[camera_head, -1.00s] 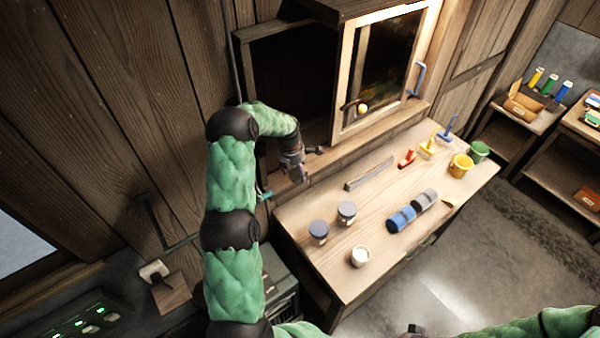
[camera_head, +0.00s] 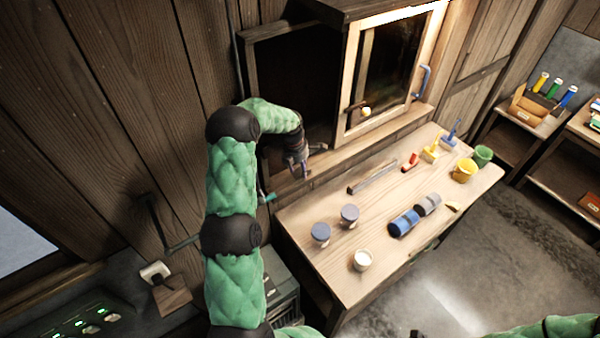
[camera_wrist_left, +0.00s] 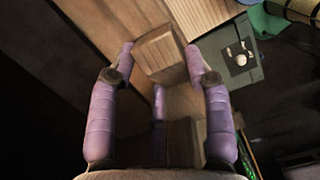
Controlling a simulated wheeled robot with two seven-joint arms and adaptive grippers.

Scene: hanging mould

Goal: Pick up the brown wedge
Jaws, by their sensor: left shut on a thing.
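The brown wedge (camera_wrist_left: 160,54) is a small wooden block in the left wrist view, between the fingertips of my left gripper (camera_wrist_left: 160,58). The purple fingers are closed against its sides, and a third finger shows below it. In the head view my left gripper (camera_head: 303,164) is in front of the sill below the dark wall opening, at the left end of the workbench. The wedge is too small and dark to make out there. My right arm shows at the bottom right, and only a dark bit at the bottom edge may be its gripper.
The workbench (camera_head: 322,276) carries lidded jars, a white cup (camera_head: 362,260), a blue roll (camera_head: 404,222), a grey bar (camera_head: 372,176), brushes and two small buckets. Shelves stand at far right.

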